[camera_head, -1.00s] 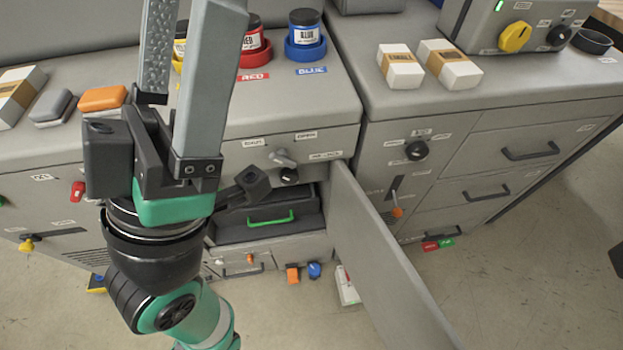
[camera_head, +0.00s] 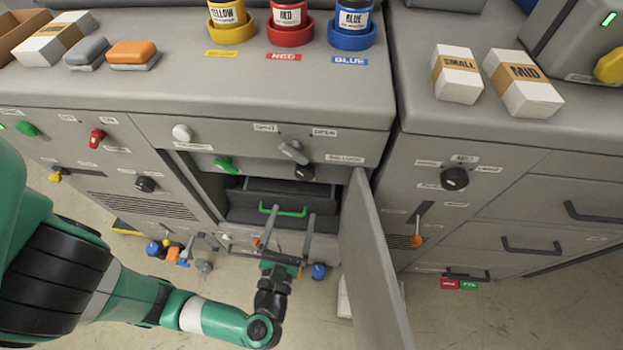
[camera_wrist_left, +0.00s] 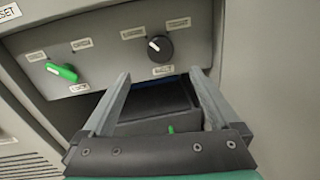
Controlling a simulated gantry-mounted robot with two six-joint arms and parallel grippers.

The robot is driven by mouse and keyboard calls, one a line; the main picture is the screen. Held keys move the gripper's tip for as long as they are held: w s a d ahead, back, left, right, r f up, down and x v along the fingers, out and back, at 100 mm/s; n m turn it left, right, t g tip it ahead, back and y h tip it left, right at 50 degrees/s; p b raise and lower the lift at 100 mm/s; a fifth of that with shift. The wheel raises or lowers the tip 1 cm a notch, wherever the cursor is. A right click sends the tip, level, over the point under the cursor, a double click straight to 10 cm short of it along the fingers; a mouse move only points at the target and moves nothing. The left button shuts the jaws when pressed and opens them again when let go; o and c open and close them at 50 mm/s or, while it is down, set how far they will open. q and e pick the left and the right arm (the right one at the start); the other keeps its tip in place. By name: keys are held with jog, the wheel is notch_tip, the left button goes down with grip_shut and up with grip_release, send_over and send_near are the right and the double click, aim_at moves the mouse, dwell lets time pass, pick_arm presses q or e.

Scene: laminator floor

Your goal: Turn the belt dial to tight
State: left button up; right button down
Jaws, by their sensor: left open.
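The belt dial is a round black knob with a white pointer mark. In the left wrist view the belt dial (camera_wrist_left: 160,48) sits on a grey panel above a label that seems to read BELT, its mark toward the upper left. Two small labels flank it above. In the head view the belt dial (camera_head: 304,172) shows partly, under the cabinet's top edge. My left gripper (camera_head: 291,214) is open and empty in front of the open bay, below the dial. In the left wrist view my left gripper (camera_wrist_left: 160,75) has its fingertips apart, below the dial, not around it.
A green knob (camera_wrist_left: 62,71) is left of the dial on the same panel. An open grey door (camera_head: 372,265) stands out right of my gripper. A grey lever (camera_head: 293,152) juts out above the dial. A green-handled drawer (camera_head: 283,211) lies inside the bay.

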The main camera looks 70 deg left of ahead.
aim_at(304, 176)
pick_arm(q)
jog(key=b+x, duration=0.2)
jog(key=x, duration=0.9)
jog(key=shift+w+a, duration=0.1)
jog(key=shift+r, duration=0.1)
jog(key=c, duration=1.4)
jog(key=shift+o, duration=0.2)
jog(key=shift+r+m+p, duration=0.2)
jog(key=shift+m+p, duration=0.3)
jog(key=shift+p, duration=0.5)
jog(key=m+p, duration=0.4)
jog(key=p, duration=0.1)
jog(key=m+p, duration=0.4)
jog(key=p, duration=0.1)
jog(key=shift+r+g+h+p, duration=0.2)
jog(key=shift+g+h+p, duration=0.1)
jog(key=shift+p, duration=0.05)
jog(key=m+p, duration=0.2)
jog(key=m, duration=0.1)
jog(key=shift+w+f+g+p, duration=0.1)
jog(key=shift+g+p, duration=0.2)
jog(key=shift+p, duration=0.05)
jog(key=shift+f+m+p, duration=0.15)
jog(key=shift+m+p, duration=0.7)
jog(key=shift+m, duration=0.65)
